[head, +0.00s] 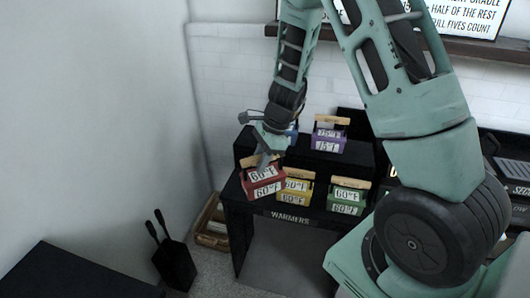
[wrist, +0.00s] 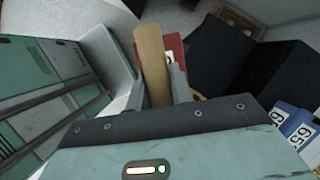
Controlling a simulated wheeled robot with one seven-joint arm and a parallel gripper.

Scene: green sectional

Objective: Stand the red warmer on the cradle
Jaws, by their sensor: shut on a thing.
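The red warmer (head: 263,184) has a wooden handle and 60°F labels. In the head view it is at the left front of the black stand marked WARMERS, in front of the gripper. My gripper (head: 266,156) is shut on its handle from above. In the wrist view the wooden handle (wrist: 151,55) lies between the fingers (wrist: 156,88), with part of the red body (wrist: 174,44) behind it. I cannot tell whether the warmer's base touches the stand. I cannot make out the cradle in either view.
Yellow (head: 294,190) and green (head: 347,196) warmers stand to the right on the black stand (head: 236,212). A purple one (head: 328,138) is on the upper step, and a blue one (wrist: 298,125) is close by. A wooden crate (head: 211,226) and black bin (head: 174,262) are at left.

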